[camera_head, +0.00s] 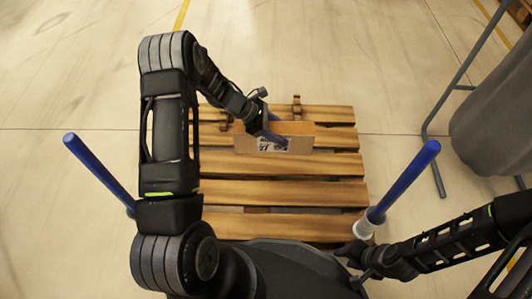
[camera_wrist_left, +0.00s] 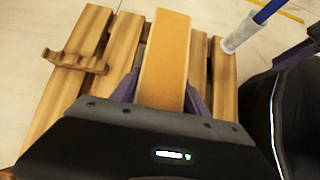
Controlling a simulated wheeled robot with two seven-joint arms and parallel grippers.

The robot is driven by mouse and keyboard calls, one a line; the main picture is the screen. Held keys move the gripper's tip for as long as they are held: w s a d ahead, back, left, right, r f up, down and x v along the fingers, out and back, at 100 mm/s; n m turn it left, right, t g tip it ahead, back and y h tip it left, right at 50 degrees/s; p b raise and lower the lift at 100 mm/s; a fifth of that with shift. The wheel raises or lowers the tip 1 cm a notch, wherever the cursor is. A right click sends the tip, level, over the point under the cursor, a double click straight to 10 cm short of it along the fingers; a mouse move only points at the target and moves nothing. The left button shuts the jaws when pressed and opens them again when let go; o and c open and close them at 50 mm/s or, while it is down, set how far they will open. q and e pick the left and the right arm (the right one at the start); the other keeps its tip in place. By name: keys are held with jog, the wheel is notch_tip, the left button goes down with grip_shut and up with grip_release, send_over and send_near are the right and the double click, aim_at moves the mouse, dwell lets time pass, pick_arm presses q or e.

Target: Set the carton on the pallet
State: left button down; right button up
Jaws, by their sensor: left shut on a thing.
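The brown carton (camera_head: 298,144) is a narrow box with a printed label on its near face. It is over the far half of the wooden pallet (camera_head: 235,192); I cannot tell whether it touches the slats. My left gripper (camera_head: 267,122) is shut on the carton, with one finger on each broad side. In the left wrist view, the carton's top (camera_wrist_left: 165,50) lies between the fingers of the left gripper (camera_wrist_left: 158,88), with pallet slats (camera_wrist_left: 108,60) below. My right gripper (camera_head: 358,258) is low, by the pallet's near right corner, away from the carton; its jaws are unclear.
A blue post (camera_head: 98,168) stands at the pallet's left and another blue post (camera_head: 408,178) with a white base at its near right. A notched wooden piece (camera_head: 297,108) is at the far edge. A grey bag-like thing (camera_head: 492,115) on a metal frame stands right. Floor beyond is clear.

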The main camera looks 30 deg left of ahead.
aim_at(279, 148)
pick_arm(q)
notch_tip(279, 148, down, 6)
jog(key=shift+r+b, duration=0.15)
jog(key=shift+b, duration=0.85)
jog(key=shift+f+b, duration=0.8)
jog(key=shift+f, duration=1.15)
jog(key=shift+r, duration=0.1)
jog(key=c, duration=0.6)
grip_release()
